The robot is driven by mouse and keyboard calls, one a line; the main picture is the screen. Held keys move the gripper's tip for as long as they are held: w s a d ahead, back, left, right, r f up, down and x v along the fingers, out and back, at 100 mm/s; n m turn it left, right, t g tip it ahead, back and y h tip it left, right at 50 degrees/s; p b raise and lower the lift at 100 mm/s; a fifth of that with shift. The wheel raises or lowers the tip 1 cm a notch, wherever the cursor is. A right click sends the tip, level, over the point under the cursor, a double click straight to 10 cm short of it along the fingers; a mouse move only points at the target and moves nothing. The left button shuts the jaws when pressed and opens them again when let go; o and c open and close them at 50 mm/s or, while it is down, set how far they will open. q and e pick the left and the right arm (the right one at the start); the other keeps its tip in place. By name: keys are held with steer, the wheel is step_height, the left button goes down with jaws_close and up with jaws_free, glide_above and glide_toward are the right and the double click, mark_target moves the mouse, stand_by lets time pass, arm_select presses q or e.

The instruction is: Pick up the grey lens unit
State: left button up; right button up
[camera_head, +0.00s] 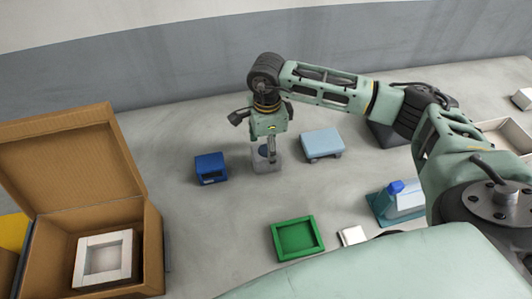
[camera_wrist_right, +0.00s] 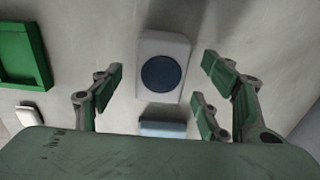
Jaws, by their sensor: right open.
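The grey lens unit (camera_head: 262,163) stands on the grey surface in the head view, partly hidden under my right gripper (camera_head: 268,150). In the right wrist view the grey lens unit (camera_wrist_right: 147,88) is a pale grey block with a round dark blue lens on top. My right gripper (camera_wrist_right: 163,82) is open above it, with fingers to the left and right of the unit and apart from it in that view. The exact height gap cannot be told. My left gripper is not in view.
A blue box (camera_head: 210,168) stands left of the unit and a light blue block (camera_head: 322,142) to its right. A green tray (camera_head: 312,222) and a small white piece (camera_head: 352,236) lie nearer. An open cardboard box (camera_head: 153,250) is at left.

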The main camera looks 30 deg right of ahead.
mark_target(266, 151)
step_height(266, 151, down, 2)
steer(key=shift+w+a+f, duration=0.1)
steer(key=shift+f, duration=0.4)
steer(key=c, duration=0.8)
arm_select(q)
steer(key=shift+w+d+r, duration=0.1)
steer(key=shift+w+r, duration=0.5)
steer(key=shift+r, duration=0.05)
arm_select(e)
steer(key=shift+w+r, duration=0.1)
jaws_close()
